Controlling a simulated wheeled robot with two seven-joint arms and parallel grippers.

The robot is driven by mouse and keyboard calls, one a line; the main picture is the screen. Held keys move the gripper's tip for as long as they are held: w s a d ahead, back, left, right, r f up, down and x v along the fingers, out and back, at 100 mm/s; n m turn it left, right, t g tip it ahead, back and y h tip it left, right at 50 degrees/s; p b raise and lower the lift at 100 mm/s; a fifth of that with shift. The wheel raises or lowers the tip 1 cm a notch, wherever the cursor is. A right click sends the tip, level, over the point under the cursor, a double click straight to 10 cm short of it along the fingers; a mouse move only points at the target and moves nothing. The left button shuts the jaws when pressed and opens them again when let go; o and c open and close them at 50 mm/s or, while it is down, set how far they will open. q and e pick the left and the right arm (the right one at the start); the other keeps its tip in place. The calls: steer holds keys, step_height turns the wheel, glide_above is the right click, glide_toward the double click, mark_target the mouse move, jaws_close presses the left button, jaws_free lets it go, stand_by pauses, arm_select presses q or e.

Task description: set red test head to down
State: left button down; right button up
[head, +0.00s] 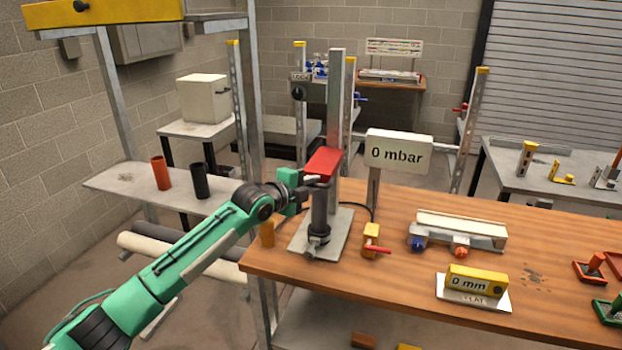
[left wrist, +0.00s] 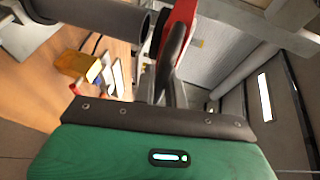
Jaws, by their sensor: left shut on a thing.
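The red test head (head: 323,161) is a red block on the upright grey post (head: 336,100) at the table's left end. Below it a dark cylinder (head: 320,210) stands upright on a grey base plate (head: 340,232). My left gripper (head: 317,181) reaches in from the left and is shut on the red test head, at its lower edge. In the left wrist view the red test head (left wrist: 180,22) shows at the top, beside a dark finger. The gripper hides the space between head and cylinder, so I cannot tell the gap. My right gripper is not in view.
A "0 mbar" display (head: 399,151) stands right of the post. A yellow block with a red lever (head: 372,240), a valve manifold (head: 458,232) and a "0 mm" gauge (head: 475,281) are on the wooden table (head: 400,310). A side shelf (head: 130,180) holds orange and black cylinders.

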arm_select(q)
steer(key=shift+f, duration=1.05)
steer(key=c, duration=1.5)
jaws_free()
steer(key=shift+o, duration=0.2)
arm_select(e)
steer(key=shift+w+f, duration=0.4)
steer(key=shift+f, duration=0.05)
arm_select(q)
steer(key=shift+r, duration=0.1)
steer(key=b+v, duration=0.3)
steer(key=v, duration=1)
steer(key=shift+s+a, duration=0.25)
steer(key=shift+a, duration=0.05)
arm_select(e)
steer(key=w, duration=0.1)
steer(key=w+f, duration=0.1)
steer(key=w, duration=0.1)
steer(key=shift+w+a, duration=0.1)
